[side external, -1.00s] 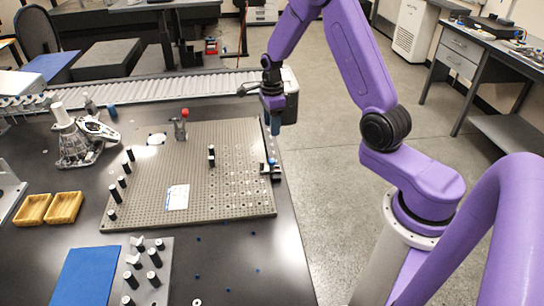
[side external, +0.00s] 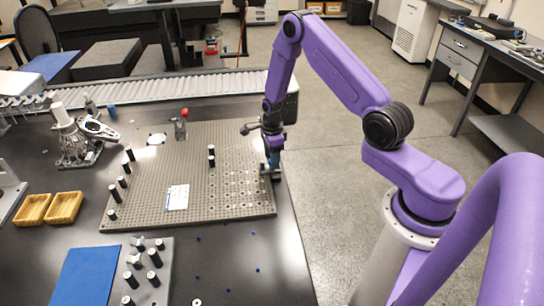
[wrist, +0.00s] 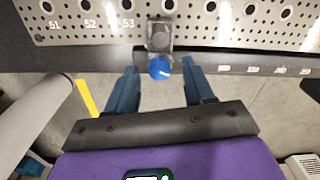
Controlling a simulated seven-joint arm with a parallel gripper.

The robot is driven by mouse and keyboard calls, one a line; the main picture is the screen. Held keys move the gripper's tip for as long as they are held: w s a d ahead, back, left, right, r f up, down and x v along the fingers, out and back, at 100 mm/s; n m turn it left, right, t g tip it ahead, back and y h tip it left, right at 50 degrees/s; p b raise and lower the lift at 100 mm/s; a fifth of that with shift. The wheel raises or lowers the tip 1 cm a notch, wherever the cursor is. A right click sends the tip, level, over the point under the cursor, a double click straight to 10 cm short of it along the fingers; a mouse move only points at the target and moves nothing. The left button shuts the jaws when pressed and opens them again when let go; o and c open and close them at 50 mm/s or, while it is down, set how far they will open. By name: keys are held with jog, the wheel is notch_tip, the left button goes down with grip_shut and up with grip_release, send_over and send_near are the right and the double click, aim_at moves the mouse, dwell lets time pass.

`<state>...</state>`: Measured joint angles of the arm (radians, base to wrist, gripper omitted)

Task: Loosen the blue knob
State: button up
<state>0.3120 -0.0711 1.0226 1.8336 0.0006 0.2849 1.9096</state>
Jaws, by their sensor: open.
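The blue knob (wrist: 160,68) sits on a small dark clamp block (wrist: 159,35) at the edge of the perforated plate, seen in the wrist view. My gripper (wrist: 158,72) is open, with one blue finger on each side of the knob and a gap between each finger and the knob. In the side view my gripper (side external: 272,160) points down at the plate's right edge. There the knob is hidden behind the fingers.
The perforated grey plate (side external: 210,150) lies on the black table (side external: 255,270). Short black posts (side external: 211,155) stand on it, and a red-topped clamp (side external: 181,125) stands at its back. Yellow trays (side external: 64,207) and a blue mat (side external: 88,278) lie at left. A conveyor (side external: 200,85) runs behind.

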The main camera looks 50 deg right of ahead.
jog(key=shift+f, duration=0.1)
grip_shut()
jog(key=shift+n, duration=3)
grip_release()
